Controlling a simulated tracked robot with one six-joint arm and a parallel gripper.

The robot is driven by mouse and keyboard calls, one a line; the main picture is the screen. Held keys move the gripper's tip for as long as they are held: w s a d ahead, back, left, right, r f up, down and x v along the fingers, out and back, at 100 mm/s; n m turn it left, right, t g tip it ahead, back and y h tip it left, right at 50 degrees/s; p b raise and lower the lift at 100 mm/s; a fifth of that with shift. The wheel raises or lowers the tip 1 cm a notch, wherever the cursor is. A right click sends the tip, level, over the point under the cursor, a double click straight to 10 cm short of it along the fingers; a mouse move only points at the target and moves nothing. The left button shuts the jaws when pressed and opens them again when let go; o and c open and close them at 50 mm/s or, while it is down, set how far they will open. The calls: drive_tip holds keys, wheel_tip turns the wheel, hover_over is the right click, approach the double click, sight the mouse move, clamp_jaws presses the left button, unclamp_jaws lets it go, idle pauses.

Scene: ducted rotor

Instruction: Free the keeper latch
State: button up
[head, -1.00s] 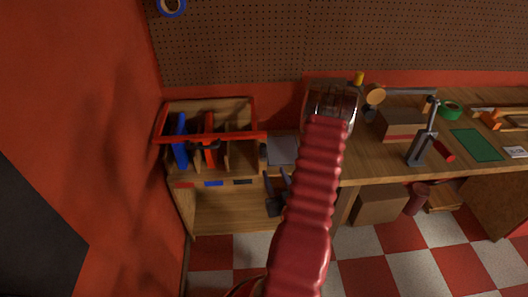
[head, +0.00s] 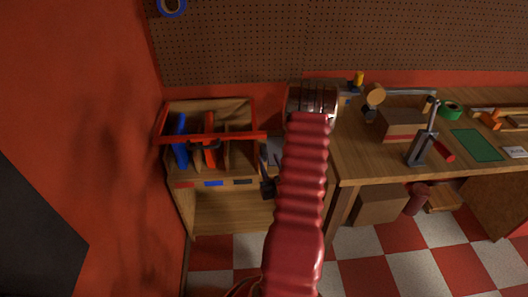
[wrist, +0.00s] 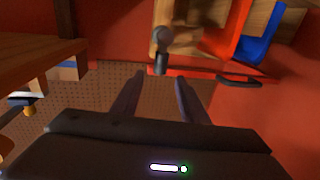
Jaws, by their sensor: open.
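My gripper is open and empty in the wrist view (wrist: 157,80), its two dark fingers apart. A dark round-headed knob on a short stem (wrist: 162,48) stands just beyond the fingertips, roughly in line with the gap; it may be the keeper latch, but I cannot be sure. A red bar (wrist: 180,72) runs behind it, with a black handle-like piece (wrist: 240,82) to the right. In the head view the wooden cabinet (head: 215,210) has a red frame (head: 210,135) on top. My arm hides part of the cabinet's right side.
A blue piece (head: 180,142) and a red piece (head: 209,140) stand inside the cabinet top. The workbench (head: 350,155) to the right carries a box (head: 403,125), a dark upright stand (head: 420,150) and a green mat (head: 476,145). A red wall lies left.

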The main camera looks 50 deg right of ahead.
sight(264, 150)
drive_tip(key=x, duration=0.6)
drive_tip(key=shift+w+d, duration=0.25)
drive_tip(key=shift+w, duration=0.05)
clamp_jaws()
idle(0.4)
drive_tip(key=shift+a, duration=0.15)
